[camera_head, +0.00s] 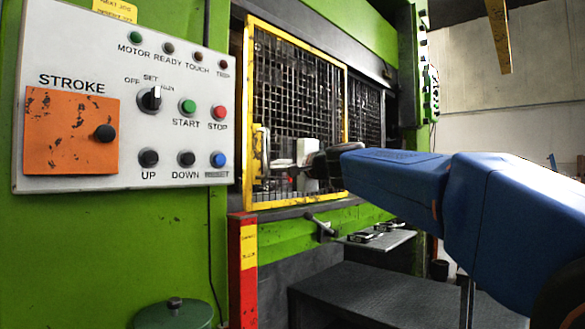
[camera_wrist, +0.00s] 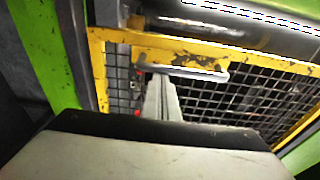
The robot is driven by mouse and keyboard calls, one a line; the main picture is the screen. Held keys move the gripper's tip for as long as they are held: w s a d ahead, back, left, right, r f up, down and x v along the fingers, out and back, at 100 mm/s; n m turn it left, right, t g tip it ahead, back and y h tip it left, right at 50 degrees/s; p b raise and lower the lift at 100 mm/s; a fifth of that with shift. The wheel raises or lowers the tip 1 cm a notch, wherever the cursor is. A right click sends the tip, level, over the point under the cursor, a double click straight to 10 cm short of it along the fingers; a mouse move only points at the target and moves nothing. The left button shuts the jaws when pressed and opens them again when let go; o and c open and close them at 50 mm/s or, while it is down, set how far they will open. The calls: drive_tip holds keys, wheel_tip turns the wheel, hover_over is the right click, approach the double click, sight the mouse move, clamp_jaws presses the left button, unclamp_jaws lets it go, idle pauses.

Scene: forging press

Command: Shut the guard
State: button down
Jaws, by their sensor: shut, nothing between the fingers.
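The guard (camera_head: 248,110) is a yellow-framed panel of dark wire mesh on the green press. It stands across the left part of the press opening. Its upright handle (camera_head: 265,142) is on its left side. In the wrist view, the guard's yellow frame (camera_wrist: 98,75) and the pale handle bar (camera_wrist: 205,74) show just ahead of my fingers. My gripper (camera_head: 272,164) is shut and empty, with its fingertips close to the handle. The fingertips (camera_wrist: 160,78) overlap the bar's lower edge in the wrist view. I cannot tell whether they touch it.
A control panel (camera_head: 75,170) with several buttons and an orange STROKE plate is left of the guard. A red and yellow post (camera_head: 242,275) stands below it. A small shelf (camera_head: 385,241) and a dark table (camera_head: 370,295) are under the opening. Darker mesh (camera_head: 365,110) lies to the right.

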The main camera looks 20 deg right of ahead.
drive_tip(key=s+a, duration=0.3)
drive_tip(key=a, duration=0.4)
drive_tip(key=shift+a, duration=0.15)
idle(0.3)
